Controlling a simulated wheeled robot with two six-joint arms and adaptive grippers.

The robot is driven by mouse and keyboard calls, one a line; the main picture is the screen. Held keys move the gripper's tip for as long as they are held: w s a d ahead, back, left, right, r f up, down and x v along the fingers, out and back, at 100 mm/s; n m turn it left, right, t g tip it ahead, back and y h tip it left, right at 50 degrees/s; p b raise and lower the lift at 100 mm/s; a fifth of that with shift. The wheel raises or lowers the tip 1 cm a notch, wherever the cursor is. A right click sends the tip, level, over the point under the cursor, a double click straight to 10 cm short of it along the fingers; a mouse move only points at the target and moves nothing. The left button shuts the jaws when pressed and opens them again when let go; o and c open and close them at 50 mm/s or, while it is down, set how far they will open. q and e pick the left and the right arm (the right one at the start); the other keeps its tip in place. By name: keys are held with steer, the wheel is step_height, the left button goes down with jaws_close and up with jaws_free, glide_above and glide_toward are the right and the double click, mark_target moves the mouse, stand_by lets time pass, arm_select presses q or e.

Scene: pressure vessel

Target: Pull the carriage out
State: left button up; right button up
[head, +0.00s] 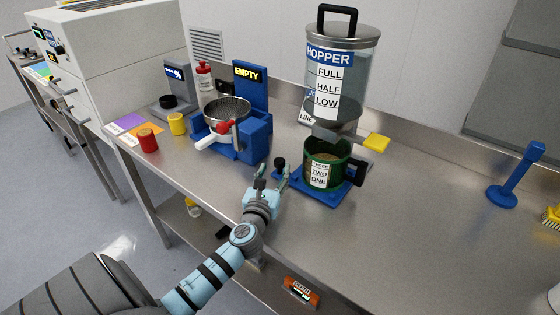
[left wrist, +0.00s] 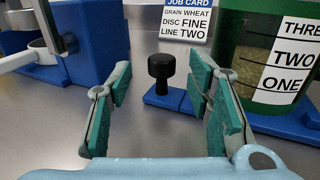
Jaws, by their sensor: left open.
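The carriage is a low blue plate (head: 325,199) on the steel bench under the clear hopper (head: 342,85). It carries a green cup (head: 340,172) with a black handle, level labels and some grain-like contents inside. A black knob (head: 279,162) stands upright at the carriage's left end; it also shows in the left wrist view (left wrist: 162,72). My left gripper (head: 272,177) is open and empty, just in front of the knob. In the left wrist view the knob appears between the green-padded fingers (left wrist: 160,88), seemingly beyond the tips and apart from them. My right gripper is not in view.
A blue machine (head: 255,137) with a metal bowl and an EMPTY sign stands left of the carriage. Red (head: 148,141) and yellow (head: 177,123) cups stand further left. A blue stand (head: 503,195) is at right. The bench front right of the carriage is clear.

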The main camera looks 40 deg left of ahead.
mark_target(279, 162)
arm_select(q)
steer(key=x, duration=0.5)
steer(key=shift+w+f+b, duration=0.25)
steer(key=shift+b, duration=0.15)
steer(key=shift+w+r, duration=0.15)
steer(key=shift+w, duration=0.1)
jaws_close()
